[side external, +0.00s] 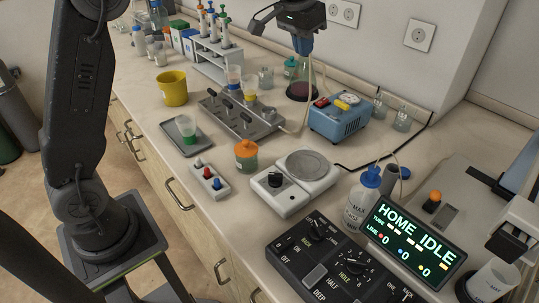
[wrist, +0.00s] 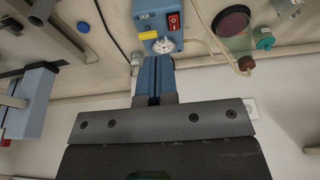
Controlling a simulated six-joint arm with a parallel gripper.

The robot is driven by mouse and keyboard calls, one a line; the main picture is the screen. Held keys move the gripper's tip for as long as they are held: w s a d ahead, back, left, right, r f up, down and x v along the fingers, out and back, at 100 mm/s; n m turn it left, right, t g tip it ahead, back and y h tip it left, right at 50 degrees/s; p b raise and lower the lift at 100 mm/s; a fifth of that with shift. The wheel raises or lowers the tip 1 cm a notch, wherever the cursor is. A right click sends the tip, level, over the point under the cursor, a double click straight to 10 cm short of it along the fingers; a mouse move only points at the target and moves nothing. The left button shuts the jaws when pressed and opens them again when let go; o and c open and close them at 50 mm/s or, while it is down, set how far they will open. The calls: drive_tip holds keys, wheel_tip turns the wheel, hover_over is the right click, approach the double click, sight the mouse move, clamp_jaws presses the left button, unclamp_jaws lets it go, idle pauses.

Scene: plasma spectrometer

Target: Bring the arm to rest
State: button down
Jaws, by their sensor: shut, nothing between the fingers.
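My gripper (side external: 303,46) hangs high at the back of the bench in the side external view, above and near the flask of dark red liquid (side external: 300,90). In the wrist view my gripper's blue fingers (wrist: 153,68) are together, with nothing between them. The blue pump box (side external: 339,118) stands on the bench to the right of and below the gripper; in the wrist view it shows at the top (wrist: 158,16). The display (side external: 416,240) reads "HOME IDLE".
A yellow cup (side external: 172,88), a pipette rack (side external: 215,58), a grey manifold (side external: 238,117) with cups, a white balance (side external: 296,186) and a black control panel (side external: 340,265) stand on the bench. The wall (side external: 390,60) is close behind the gripper.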

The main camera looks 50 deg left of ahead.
drive_tip(key=s+d+r+t, duration=0.1)
drive_tip(key=s+d+r, duration=0.1)
drive_tip(key=s, duration=1.3)
drive_tip(key=s+f, duration=0.3)
drive_tip(key=s, duration=0.4)
drive_tip(key=s+f+t, duration=0.1)
drive_tip(key=s+f, duration=0.3)
drive_tip(key=s, duration=0.4)
drive_tip(key=shift+s+d+f+t, duration=0.3)
drive_tip(key=shift+d, duration=0.05)
